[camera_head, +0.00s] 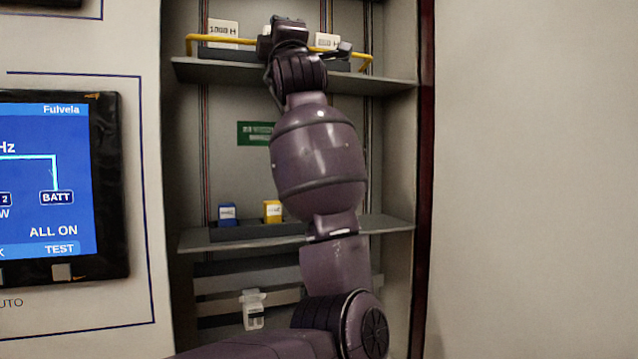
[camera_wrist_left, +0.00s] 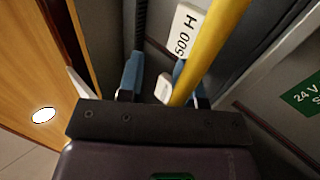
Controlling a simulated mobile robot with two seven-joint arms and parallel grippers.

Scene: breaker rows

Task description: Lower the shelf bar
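The shelf bar (camera_head: 222,40) is a thin yellow rail with bent ends along the front of the upper shelf (camera_head: 205,72). My left gripper (camera_head: 287,30) is at the middle of the bar, seen from behind, and hides part of it. In the left wrist view the yellow bar (camera_wrist_left: 215,50) runs slantwise down to the gripper body and covers part of the right finger. The blue-padded fingers of the left gripper (camera_wrist_left: 155,80) stand apart. I cannot tell whether the bar lies fully between them. My right gripper is not in view.
White labelled blocks (camera_head: 223,32) stand behind the bar. A lower shelf (camera_head: 210,240) holds a blue block (camera_head: 227,214) and a yellow block (camera_head: 272,211). A white device (camera_head: 252,310) hangs below. A screen panel (camera_head: 45,190) is at left; a bare wall (camera_head: 530,180) is at right.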

